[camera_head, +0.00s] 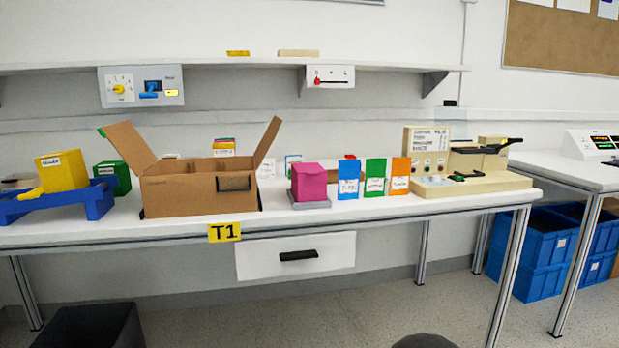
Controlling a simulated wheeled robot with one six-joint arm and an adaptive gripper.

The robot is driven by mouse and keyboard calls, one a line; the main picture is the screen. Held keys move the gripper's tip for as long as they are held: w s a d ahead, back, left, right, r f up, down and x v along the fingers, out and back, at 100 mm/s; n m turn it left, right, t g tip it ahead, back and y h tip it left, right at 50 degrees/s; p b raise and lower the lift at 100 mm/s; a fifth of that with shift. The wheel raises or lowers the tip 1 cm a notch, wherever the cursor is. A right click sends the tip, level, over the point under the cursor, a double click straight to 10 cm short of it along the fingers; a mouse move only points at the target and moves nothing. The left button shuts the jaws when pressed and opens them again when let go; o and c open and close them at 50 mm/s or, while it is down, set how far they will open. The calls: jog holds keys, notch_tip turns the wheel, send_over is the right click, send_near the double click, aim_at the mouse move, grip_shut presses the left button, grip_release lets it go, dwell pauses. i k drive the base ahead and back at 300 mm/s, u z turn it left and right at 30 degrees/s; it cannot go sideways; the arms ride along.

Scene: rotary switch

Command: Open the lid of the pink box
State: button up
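The pink box (309,182) stands on a small grey base on the white table, right of the open cardboard box. Its top looks closed, with the lid flat on it. A dark rounded shape shows at the bottom edge, right of the middle; I cannot tell what it is. My gripper is not in view.
On the white table (110,236) stand a cardboard box (200,195) with raised flaps, a yellow box (62,171) on a blue holder (98,200), several coloured cards right of the pink box and a beige machine (470,184). A drawer (295,262) hangs below. Grey floor lies in front.

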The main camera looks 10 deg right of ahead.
aim_at(308, 168)
jog(key=z, duration=2.15)
jog(key=k, duration=0.95)
jog(key=u, duration=1.5)
jog(key=i, duration=0.5)
jog(key=u, duration=0.05)
